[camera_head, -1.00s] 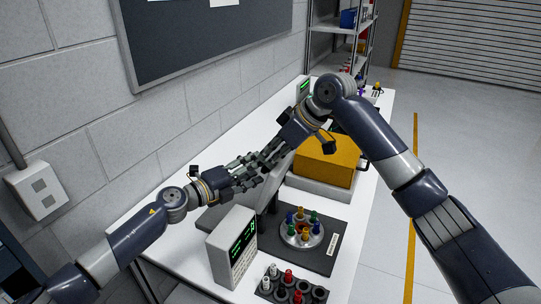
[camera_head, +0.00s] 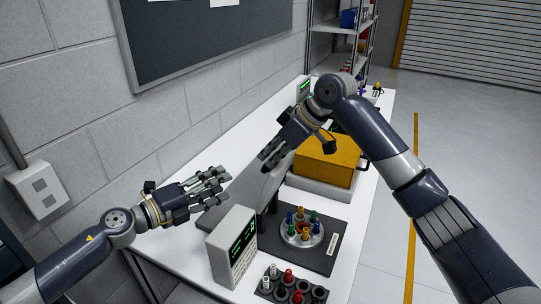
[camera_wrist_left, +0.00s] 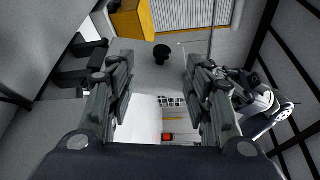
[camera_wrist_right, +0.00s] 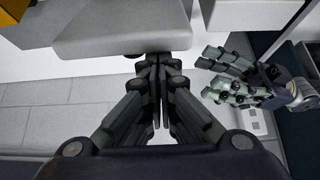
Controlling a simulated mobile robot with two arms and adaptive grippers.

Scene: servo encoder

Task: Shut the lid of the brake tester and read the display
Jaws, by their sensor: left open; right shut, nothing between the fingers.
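The tester has a dark base (camera_head: 322,259) with a round metal plate (camera_head: 302,236) carrying several coloured pegs. A grey lid (camera_head: 258,184) stands raised and tilted behind it. A black knob (camera_wrist_left: 161,53) shows on a grey panel in the left wrist view. The display box (camera_head: 232,246) at the front has green characters too small to read. My left gripper (camera_head: 226,186) is open and empty, left of the lid. My right gripper (camera_head: 266,160) is shut and empty by the lid's upper end. A grey panel edge (camera_wrist_right: 115,32) lies just beyond its fingertips.
A yellow box (camera_head: 326,160) on a pale base stands behind the tester. A black rack (camera_head: 291,290) with red and silver pegs sits at the front. The white table (camera_head: 185,245) is clear on the left, along the block wall. A shelf (camera_head: 345,40) stands at the back.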

